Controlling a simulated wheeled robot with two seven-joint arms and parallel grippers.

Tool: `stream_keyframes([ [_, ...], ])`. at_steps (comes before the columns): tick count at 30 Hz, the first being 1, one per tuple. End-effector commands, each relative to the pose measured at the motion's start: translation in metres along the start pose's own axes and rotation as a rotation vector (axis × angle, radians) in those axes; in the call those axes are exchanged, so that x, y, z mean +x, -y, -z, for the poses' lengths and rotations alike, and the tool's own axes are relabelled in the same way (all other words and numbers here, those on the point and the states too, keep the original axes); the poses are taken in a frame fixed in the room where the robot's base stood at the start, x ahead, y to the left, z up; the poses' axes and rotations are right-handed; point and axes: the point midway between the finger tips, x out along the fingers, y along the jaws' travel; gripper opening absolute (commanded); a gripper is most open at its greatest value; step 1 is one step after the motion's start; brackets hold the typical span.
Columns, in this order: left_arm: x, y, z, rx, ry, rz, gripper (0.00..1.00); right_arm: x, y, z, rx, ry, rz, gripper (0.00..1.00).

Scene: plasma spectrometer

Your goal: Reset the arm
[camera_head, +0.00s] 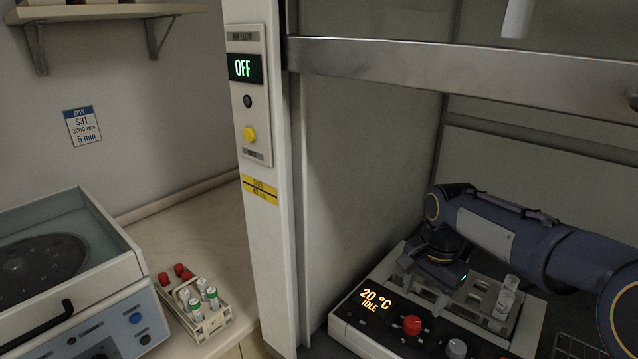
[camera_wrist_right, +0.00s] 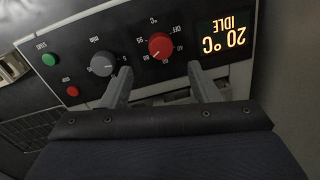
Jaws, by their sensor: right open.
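My right arm (camera_head: 535,235) reaches in from the right under the raised hood sash. My right gripper (camera_head: 423,284) is over the heating block unit (camera_head: 348,322). In the right wrist view its two grey fingers (camera_wrist_right: 158,78) are spread apart with nothing visible between them. They point toward the unit's front panel, near the red knob (camera_wrist_right: 161,46) and the grey knob (camera_wrist_right: 102,64). I cannot tell whether the fingertips touch the panel. The unit's display (camera_head: 376,299) reads 20 °C IDLE. A clear tube (camera_head: 508,293) stands in the unit, right of the gripper. My left gripper is not in view.
The metal sash bar (camera_head: 450,66) crosses above my right arm. The hood post (camera_head: 262,230) carries an OFF display (camera_head: 243,69). Left of it are a tube rack (camera_head: 206,326) with capped tubes and a centrifuge (camera_head: 112,285). A wire rack (camera_head: 575,347) lies at the lower right.

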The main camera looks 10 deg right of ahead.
Motion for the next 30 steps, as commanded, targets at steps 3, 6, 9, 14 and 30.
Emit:
stream_keyframes([
  [3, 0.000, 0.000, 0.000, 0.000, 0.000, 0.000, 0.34, -0.008, -0.019, -0.013, -0.075, 0.024, 0.062, 0.55],
  [6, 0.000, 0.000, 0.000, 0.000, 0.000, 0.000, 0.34, -0.016, -0.047, -0.037, -0.207, 0.042, 0.161, 0.55],
  [9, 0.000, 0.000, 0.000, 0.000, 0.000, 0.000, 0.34, -0.020, -0.078, -0.071, -0.374, 0.029, 0.277, 0.55],
  [14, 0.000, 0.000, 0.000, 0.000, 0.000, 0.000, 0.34, -0.013, -0.118, -0.124, -0.624, -0.056, 0.421, 0.55],
  [30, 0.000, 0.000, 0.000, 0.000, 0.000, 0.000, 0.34, 0.014, -0.150, -0.175, -0.878, -0.207, 0.510, 0.54],
])
